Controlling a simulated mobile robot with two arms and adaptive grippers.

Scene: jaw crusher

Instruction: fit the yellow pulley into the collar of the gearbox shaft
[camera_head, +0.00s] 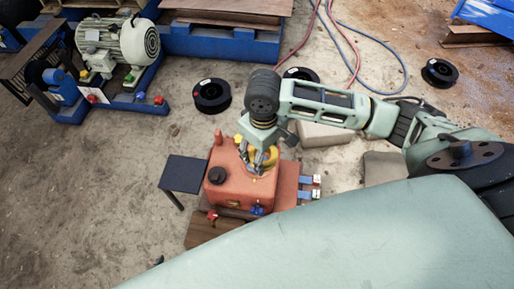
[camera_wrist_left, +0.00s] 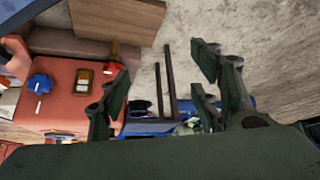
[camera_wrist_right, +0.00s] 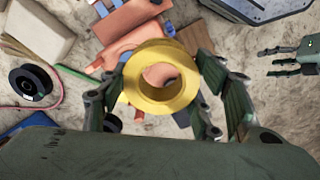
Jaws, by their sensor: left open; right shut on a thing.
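The yellow pulley (camera_wrist_right: 137,88), a thick ring with an open centre, is between the fingers of my right gripper (camera_wrist_right: 165,72), which is shut on it. In the head view the right gripper (camera_head: 258,163) points down over the far part of the orange-red gearbox (camera_head: 238,192), with some yellow of the pulley (camera_head: 270,154) showing. The gearbox also shows below the pulley in the right wrist view (camera_wrist_right: 125,22). The shaft collar cannot be made out. My left gripper (camera_wrist_left: 160,75) is open and empty beside the gearbox (camera_wrist_left: 65,100) in the left wrist view.
A dark plate (camera_head: 183,174) on a leg stands left of the gearbox. Black spools (camera_head: 211,95) and hoses (camera_head: 350,40) lie on the ground behind. A motor (camera_head: 118,42) on a blue frame stands at back left. Bare floor lies at left.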

